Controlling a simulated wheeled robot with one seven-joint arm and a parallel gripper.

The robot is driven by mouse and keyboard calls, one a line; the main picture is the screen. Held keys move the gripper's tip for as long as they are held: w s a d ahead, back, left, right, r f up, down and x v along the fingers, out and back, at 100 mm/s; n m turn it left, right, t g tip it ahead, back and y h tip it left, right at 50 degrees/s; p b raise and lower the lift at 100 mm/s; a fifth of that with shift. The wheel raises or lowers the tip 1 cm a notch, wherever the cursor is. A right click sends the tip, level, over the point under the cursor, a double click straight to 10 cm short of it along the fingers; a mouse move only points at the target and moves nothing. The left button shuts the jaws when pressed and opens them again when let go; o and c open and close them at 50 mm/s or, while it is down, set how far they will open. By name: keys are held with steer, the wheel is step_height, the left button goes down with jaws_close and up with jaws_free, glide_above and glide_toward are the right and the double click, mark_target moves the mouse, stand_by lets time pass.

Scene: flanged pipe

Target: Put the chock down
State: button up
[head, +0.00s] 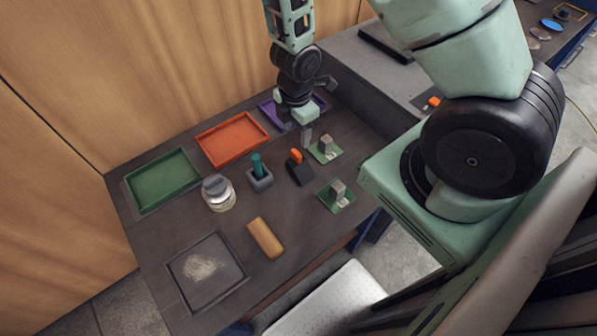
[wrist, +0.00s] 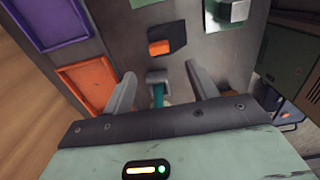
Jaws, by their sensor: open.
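A dark wedge-shaped block with an orange top, which looks like the chock (head: 300,173), stands on the dark table (head: 205,235). It also shows in the wrist view (wrist: 165,42), beyond the fingertips and clear of them. My gripper (head: 300,127) is open and empty above the table, behind the chock in the head view. In the wrist view my gripper's two fingers (wrist: 160,70) are wide apart. A grey holder with a teal peg (wrist: 158,78) shows between them, apparently lower down.
An orange tray (head: 233,120), a green tray (head: 146,166) and a purple tray (head: 262,105) line the back. Beside the chock are two green plates with grey blocks (head: 327,150) (head: 346,205), the peg holder (head: 260,184) and a jar (head: 220,207). A wooden block (head: 265,238) lies in front.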

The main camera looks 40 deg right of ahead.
mark_target(296, 153)
step_height(296, 153, down, 6)
steer(key=b, duration=0.3)
steer(key=shift+r, duration=0.1)
steer(key=shift+f+b, duration=0.7)
steer(key=shift+f, duration=1.65)
jaws_close()
